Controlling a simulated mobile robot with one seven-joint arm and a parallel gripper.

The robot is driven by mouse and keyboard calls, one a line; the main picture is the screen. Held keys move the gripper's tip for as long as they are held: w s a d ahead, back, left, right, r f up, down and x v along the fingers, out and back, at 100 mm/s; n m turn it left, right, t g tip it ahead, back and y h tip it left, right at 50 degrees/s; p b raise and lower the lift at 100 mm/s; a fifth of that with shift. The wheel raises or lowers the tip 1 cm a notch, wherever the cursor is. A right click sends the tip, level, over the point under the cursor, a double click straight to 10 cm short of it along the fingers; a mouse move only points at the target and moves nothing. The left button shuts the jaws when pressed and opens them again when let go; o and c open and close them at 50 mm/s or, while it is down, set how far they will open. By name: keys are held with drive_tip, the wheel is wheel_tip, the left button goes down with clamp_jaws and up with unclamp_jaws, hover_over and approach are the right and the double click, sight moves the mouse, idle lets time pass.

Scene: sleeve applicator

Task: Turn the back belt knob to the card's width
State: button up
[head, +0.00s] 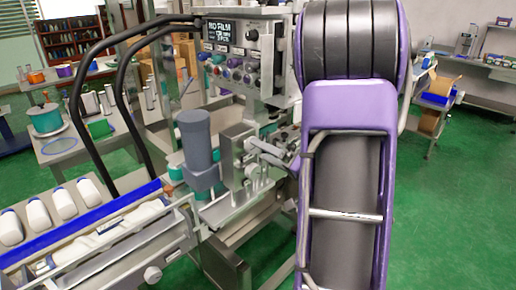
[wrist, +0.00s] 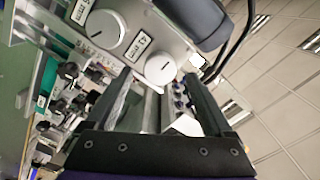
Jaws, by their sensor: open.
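In the wrist view two round pale knobs sit on a grey metal block: an upper-left knob (wrist: 103,29) and a lower-right knob (wrist: 160,67). Each has a small white label beside it, too small to read. I cannot tell which is the back belt knob. My gripper (wrist: 158,80) is open and empty. The lower-right knob shows between and beyond its fingertips, with no clear contact. In the head view my arm covers part of the machine, and my gripper cannot be made out. No card with a readable width shows.
A control panel (head: 238,50) with a lit screen and coloured knobs stands at the back. A grey cylinder (head: 197,140) rises beside the metal block, close to the knobs. Green floor (head: 445,200) is clear at right.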

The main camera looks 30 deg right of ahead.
drive_tip(key=shift+x, duration=1.45)
drive_tip(key=shift+c, duration=0.3)
drive_tip(key=c, duration=1.3)
drive_tip(key=shift+f+n+b, duration=0.1)
drive_tip(key=shift+n+b, duration=0.3)
